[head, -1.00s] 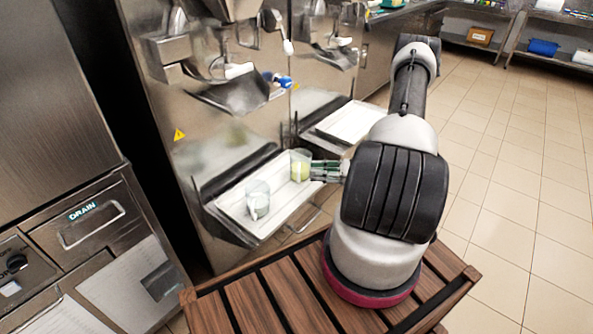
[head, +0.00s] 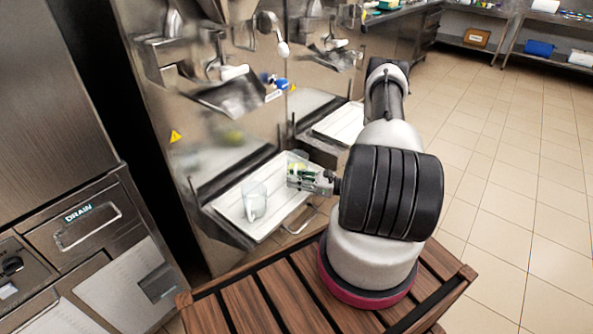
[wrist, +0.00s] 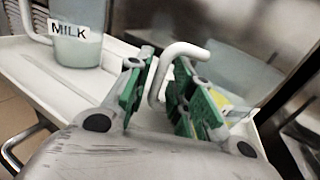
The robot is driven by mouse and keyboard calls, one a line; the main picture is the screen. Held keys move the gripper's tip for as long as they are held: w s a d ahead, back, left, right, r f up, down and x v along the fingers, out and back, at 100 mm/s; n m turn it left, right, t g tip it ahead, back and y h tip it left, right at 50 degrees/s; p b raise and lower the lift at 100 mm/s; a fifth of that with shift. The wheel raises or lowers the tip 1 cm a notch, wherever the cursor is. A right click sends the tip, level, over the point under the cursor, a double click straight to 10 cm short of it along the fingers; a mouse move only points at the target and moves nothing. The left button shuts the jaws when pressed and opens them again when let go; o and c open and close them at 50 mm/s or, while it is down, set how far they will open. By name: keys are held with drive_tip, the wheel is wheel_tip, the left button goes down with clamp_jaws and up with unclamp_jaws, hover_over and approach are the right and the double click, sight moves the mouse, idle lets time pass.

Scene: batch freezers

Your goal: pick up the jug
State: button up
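Two translucent jugs stand on the white tray (head: 279,219) of the freezer. The left one, the milk jug (head: 254,202), is labelled MILK in the wrist view (wrist: 78,44). The right jug (head: 297,156) has something yellow in it and is partly hidden behind my gripper (head: 303,177). In the wrist view this right jug (wrist: 235,68) is cut by my fingers, and its white handle (wrist: 172,52) reaches down between them. My gripper (wrist: 158,98) is open, with green pads on either side of the handle. I cannot tell whether either pad touches it.
The steel freezer front with spouts (head: 232,92) rises behind the tray. A second white tray (head: 341,122) sits farther along. A slatted wooden surface (head: 245,309) lies under my arm. Open tiled floor (head: 510,200) is at the right.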

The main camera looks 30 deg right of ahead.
drive_tip(key=shift+c, duration=0.2)
clamp_jaws()
drive_tip(key=shift+r, duration=5)
